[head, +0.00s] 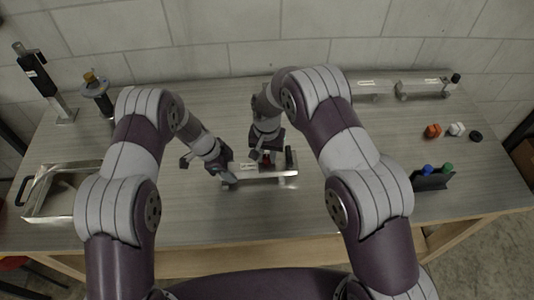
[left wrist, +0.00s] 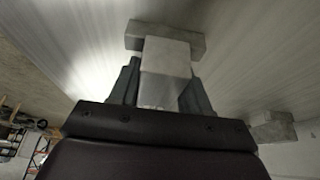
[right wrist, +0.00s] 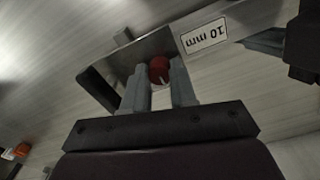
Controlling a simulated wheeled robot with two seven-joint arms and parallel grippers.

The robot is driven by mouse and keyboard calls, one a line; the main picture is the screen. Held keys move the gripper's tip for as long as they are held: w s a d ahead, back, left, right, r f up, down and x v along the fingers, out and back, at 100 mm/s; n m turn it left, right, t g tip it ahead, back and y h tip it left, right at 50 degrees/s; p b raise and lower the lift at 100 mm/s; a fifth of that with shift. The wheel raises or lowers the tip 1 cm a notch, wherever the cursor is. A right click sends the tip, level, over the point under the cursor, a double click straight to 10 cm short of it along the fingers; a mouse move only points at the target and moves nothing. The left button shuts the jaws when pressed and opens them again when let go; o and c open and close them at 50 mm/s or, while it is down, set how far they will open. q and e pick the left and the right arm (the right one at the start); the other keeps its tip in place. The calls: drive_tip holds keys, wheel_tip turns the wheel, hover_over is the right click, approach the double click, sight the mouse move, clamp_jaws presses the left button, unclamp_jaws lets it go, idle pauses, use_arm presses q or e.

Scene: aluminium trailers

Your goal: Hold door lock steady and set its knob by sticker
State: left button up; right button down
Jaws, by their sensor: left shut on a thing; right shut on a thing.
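The door lock (head: 272,174) is a low metal bar on feet in the middle of the table. My left gripper (head: 226,178) is shut on its left end; in the left wrist view the fingers (left wrist: 160,85) close on a metal block of it (left wrist: 167,60). The red knob (right wrist: 159,70) with a pale mark sits on the metal plate (right wrist: 150,48). My right gripper (right wrist: 160,90) has its fingers on either side of the knob, shut on it.
A metal tray (head: 32,207) with a black handle is at the left. Dark upright devices (head: 38,75) stand at the back left. Another metal fixture (head: 424,88) lies at the back right. Orange, white and black caps (head: 432,131) and a dark holder (head: 432,182) are at the right.

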sight(267, 157)
drive_tip(key=c, duration=0.9)
unclamp_jaws()
wheel_tip(267, 157, up, 12)
use_arm(q)
drive_tip(key=o, duration=1.4)
